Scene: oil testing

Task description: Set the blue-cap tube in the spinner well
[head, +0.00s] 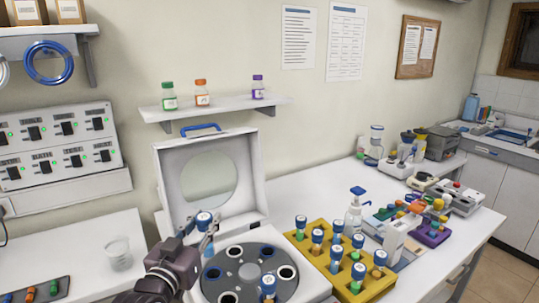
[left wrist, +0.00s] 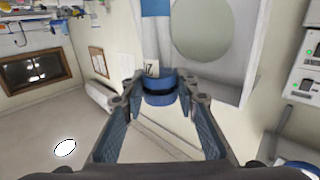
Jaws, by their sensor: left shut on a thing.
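My left gripper (head: 197,236) is shut on a blue-cap tube (head: 205,221), holding it above the left back part of the spinner. In the left wrist view the gripper's fingers (left wrist: 160,97) close on either side of the tube's blue cap (left wrist: 160,86), with its white label beyond. The spinner (head: 310,284) is a white box with its lid (head: 246,172) raised. Its grey rotor (head: 250,291) has several ringed wells, such as one well (head: 287,272) at the right. Another blue-cap tube (head: 268,287) stands in a front well. My right gripper is not in view.
A yellow rack (head: 319,262) with several blue-cap tubes stands right of the spinner. A clear beaker (head: 118,254) stands on the left bench. The raised lid bounds the space behind the rotor.

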